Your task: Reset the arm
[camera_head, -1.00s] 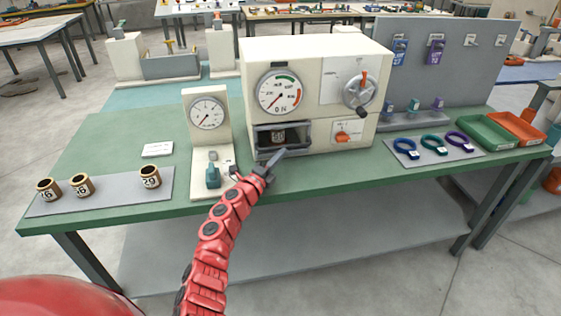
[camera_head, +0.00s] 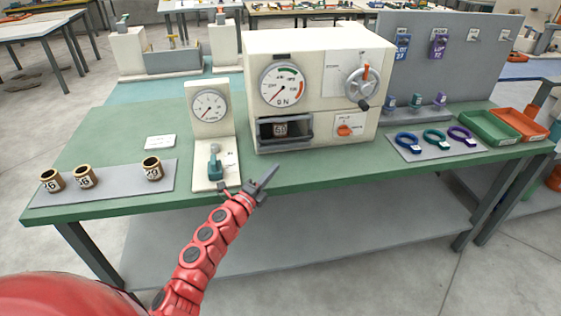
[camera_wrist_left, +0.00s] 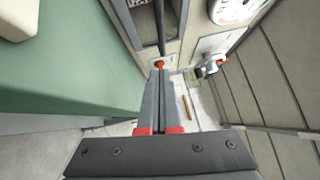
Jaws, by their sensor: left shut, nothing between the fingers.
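My red left arm comes in from the lower left. Its gripper (camera_head: 268,174) is shut and empty, in front of the open compartment of the white machine (camera_head: 315,45) and apart from it. In the left wrist view the gripper (camera_wrist_left: 160,78) shows its two grey fingers together, with the machine's face beyond them. A numbered ring-like piece (camera_head: 280,130) sits inside the dark compartment (camera_head: 297,140). My right gripper is not in view.
A small gauge stand (camera_head: 208,105) with a green lever is left of the machine. Several brass numbered cups stand on a grey mat (camera_head: 110,190). Coloured rings (camera_head: 434,138) and green and orange trays (camera_head: 489,128) are at the right. The table's front edge is clear.

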